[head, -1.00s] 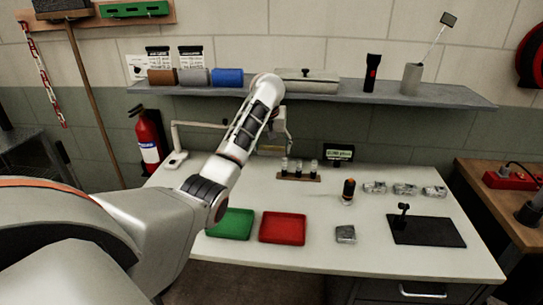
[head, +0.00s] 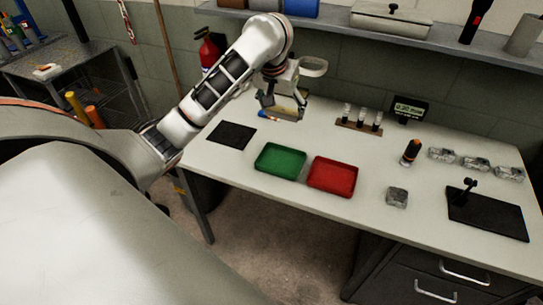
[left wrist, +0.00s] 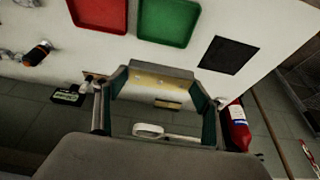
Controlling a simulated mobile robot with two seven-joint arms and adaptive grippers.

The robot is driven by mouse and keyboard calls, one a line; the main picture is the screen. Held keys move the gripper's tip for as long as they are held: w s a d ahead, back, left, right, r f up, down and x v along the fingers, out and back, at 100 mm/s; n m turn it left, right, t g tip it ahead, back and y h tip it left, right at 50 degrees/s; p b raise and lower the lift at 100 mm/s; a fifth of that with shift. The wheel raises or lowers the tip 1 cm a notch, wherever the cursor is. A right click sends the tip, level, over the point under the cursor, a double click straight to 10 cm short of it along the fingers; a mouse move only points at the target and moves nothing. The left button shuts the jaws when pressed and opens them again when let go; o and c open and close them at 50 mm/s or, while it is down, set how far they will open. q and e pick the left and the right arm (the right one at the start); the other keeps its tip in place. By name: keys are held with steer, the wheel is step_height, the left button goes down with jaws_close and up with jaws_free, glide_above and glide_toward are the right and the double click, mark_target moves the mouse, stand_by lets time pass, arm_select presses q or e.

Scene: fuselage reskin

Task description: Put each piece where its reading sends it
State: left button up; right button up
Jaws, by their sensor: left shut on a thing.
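My left gripper (head: 283,108) is above the back of the bench, behind the green tray (head: 280,161). It is shut on a thin yellowish-tan piece (left wrist: 160,84), seen between the fingers in the left wrist view. The red tray (head: 332,177) is right of the green tray, and both look empty. A grey, crinkled-looking block (head: 397,197) lies right of the red tray. Several similar blocks (head: 476,164) stand in a row farther right. A small display (head: 409,109) shows a green reading that looks like 0.20. My right gripper is not in view.
A black mat (head: 231,135) lies left of the green tray. A vial rack (head: 359,125), an orange-and-black tool (head: 411,152) and a dark pad with a small stand (head: 487,217) are on the bench. A shelf (head: 340,23) runs above the back.

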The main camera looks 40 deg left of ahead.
mark_target(282, 161)
arm_select(q)
step_height(282, 161, down, 20)
steer(key=shift+r, duration=0.15)
stand_by(0.4)
steer(key=o, duration=0.8)
steer(key=v, duration=1.2)
steer(key=shift+d, duration=0.1)
